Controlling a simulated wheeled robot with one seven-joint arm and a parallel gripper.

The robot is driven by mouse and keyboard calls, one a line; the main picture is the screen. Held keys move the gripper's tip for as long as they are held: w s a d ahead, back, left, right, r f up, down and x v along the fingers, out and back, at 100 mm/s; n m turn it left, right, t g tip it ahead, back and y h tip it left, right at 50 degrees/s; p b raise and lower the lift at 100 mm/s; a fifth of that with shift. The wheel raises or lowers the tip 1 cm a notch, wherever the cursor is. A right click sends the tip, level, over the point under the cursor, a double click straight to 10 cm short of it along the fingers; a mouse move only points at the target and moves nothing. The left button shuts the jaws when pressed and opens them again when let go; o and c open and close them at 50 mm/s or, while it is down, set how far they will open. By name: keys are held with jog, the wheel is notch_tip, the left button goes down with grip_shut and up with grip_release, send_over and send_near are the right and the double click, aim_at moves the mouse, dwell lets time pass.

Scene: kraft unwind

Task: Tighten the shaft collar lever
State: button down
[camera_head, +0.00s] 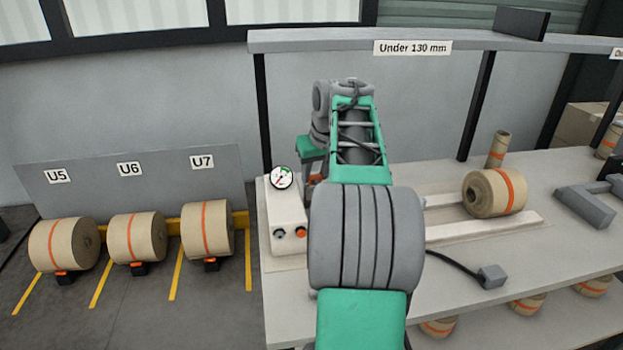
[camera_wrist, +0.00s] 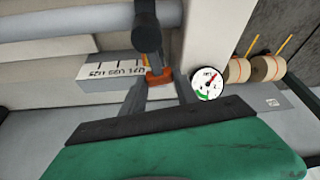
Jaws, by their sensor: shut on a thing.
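An orange lever (camera_wrist: 158,77) shows in the wrist view, just below the end of a dark, rounded shaft-like part (camera_wrist: 148,32). My gripper (camera_wrist: 160,84) is shut on the lever, with its two dark fingers closing in from either side. In the head view my own arm covers most of the gripper and the collar area. A small orange patch (camera_head: 314,180) shows there beside the white machine housing (camera_head: 285,215). The exact angle of the lever is hard to tell.
A round gauge (camera_wrist: 207,83) sits close right of my fingers; the head view shows it on the housing (camera_head: 282,178). A block with ruled marks (camera_wrist: 112,72) lies left of the fingers. A kraft roll (camera_head: 495,192) rests on the bench (camera_head: 535,255). Several rolls stand at floor left.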

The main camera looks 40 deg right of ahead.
jog(key=shift+s+d+f+m+g+h+b, duration=0.15)
jog(key=shift+d+m+h+b, duration=0.1)
jog(key=shift+m, duration=0.3)
jog(key=shift+s+d+m+g+h+b, duration=0.1)
jog(key=shift+d+m+g+h, duration=0.1)
jog(key=shift+m, duration=0.35)
jog(key=shift+s+d, duration=0.1)
jog(key=c, duration=0.9)
grip_release()
jog(key=p+v, duration=0.1)
jog(key=v, duration=0.7)
